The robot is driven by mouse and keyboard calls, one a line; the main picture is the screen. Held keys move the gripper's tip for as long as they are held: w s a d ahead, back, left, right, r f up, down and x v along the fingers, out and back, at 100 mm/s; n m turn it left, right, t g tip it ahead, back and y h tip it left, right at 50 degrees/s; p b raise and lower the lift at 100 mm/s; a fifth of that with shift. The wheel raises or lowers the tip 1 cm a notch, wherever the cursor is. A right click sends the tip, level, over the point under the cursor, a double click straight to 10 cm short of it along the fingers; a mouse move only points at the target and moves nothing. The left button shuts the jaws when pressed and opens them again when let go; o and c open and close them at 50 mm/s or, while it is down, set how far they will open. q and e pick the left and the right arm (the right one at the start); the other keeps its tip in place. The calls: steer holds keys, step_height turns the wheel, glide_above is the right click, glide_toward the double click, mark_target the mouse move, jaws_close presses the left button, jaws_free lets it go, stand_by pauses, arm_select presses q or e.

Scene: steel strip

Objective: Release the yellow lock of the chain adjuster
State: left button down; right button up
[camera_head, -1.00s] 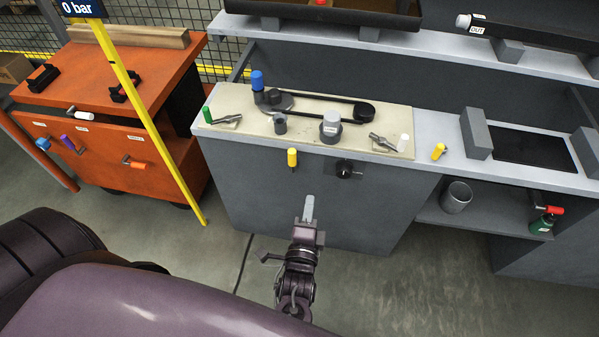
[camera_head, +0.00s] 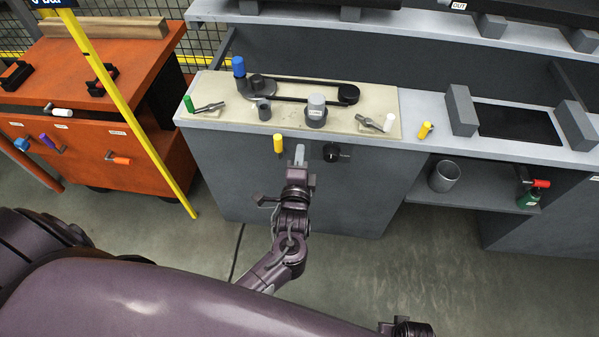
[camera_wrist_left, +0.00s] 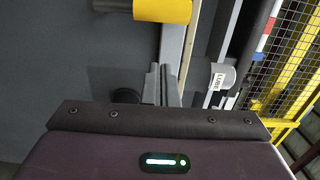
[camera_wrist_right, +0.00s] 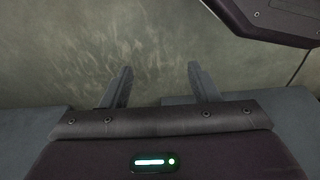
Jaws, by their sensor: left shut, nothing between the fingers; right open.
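A yellow knob (camera_head: 278,143) stands out from the grey bench front, below the edge of a beige plate (camera_head: 235,108). The plate carries a chain loop (camera_head: 310,88) around two dark wheels. In the left wrist view a yellow cylinder (camera_wrist_left: 162,10) shows above the shut fingers (camera_wrist_left: 160,84). My right gripper (camera_wrist_right: 160,85) is open and empty over floor.
A black dial (camera_head: 332,152) sits on the bench front right of the left gripper. An orange cabinet (camera_head: 85,140) and yellow post (camera_head: 125,110) stand left.

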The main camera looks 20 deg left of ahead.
mark_target(281, 144)
arm_select(q)
steer(key=shift+s+a, duration=0.15)
steer(key=shift+a, duration=0.75)
steer(key=shift+s+a, duration=0.1)
steer(key=shift+a, duration=0.75)
arm_select(e)
steer(key=shift+s+d+f, duration=0.1)
steer(key=shift+s+f, duration=0.05)
steer(key=shift+f, duration=0.1)
steer(key=shift+r, duration=0.1)
